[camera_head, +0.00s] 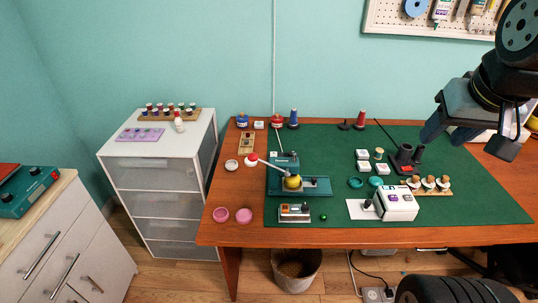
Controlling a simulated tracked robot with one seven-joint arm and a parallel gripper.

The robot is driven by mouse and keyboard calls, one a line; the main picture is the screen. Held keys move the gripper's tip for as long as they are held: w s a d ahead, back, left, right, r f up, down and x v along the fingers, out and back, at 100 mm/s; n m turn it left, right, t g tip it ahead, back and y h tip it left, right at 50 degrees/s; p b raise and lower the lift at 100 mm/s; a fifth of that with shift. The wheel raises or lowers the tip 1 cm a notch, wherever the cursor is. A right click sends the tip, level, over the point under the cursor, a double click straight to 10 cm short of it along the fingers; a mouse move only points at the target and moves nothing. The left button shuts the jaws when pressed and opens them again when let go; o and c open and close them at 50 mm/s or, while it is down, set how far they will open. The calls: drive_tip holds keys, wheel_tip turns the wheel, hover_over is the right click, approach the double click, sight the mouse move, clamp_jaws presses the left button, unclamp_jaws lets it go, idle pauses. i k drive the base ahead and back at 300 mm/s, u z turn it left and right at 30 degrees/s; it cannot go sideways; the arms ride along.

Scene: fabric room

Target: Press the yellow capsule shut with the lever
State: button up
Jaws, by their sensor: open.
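The yellow capsule (293,182) sits in the teal press (316,186) left of the middle of the table. Its halves are too small to tell apart. The lever (272,164) is a pale bar that runs from above the capsule up and left, ending in a red and white knob (252,160) that sticks out past the press. My gripper (467,141) is at the upper right, raised over the right part of the table. Its dark fingers are spread with nothing between them, far to the right of the lever and capsule.
Pink dishes (243,215) lie front left of the press. A small device (294,212) sits just in front of it. Spools stand along the back.

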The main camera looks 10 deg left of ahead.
sight(252, 157)
drive_tip(key=z, duration=0.65)
drive_tip(key=i, duration=0.15)
drive_tip(key=u, duration=2.75)
drive_tip(key=k, duration=1.05)
drive_tip(key=z, duration=0.55)
drive_tip(key=i, duration=0.95)
drive_tip(key=z, duration=0.1)
